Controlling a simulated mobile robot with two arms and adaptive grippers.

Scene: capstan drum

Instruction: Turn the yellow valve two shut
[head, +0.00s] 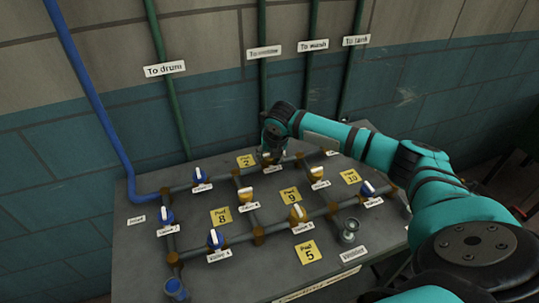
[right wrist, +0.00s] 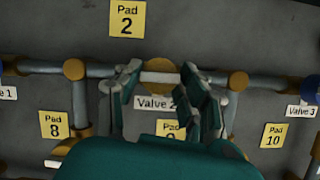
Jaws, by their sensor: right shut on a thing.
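The yellow valve two (right wrist: 160,70) sits on the top pipe, above its "Valve 2" label (right wrist: 155,103). In the right wrist view its pale bar handle (right wrist: 159,77) lies along the line of the pipe. My right gripper (head: 270,157) is down over this valve in the head view and hides most of it. In the right wrist view the fingers of this gripper (right wrist: 162,88) stand at the two ends of the handle and are shut on it. My left gripper is in neither view.
Other valves stand close by on the sloping panel: blue valve one (head: 199,174), a yellow valve (head: 245,196), another yellow valve (head: 297,213) and more blue ones. A metal cup-shaped fitting (head: 349,230) rises at the right. Green pipes (head: 265,70) run up the wall behind.

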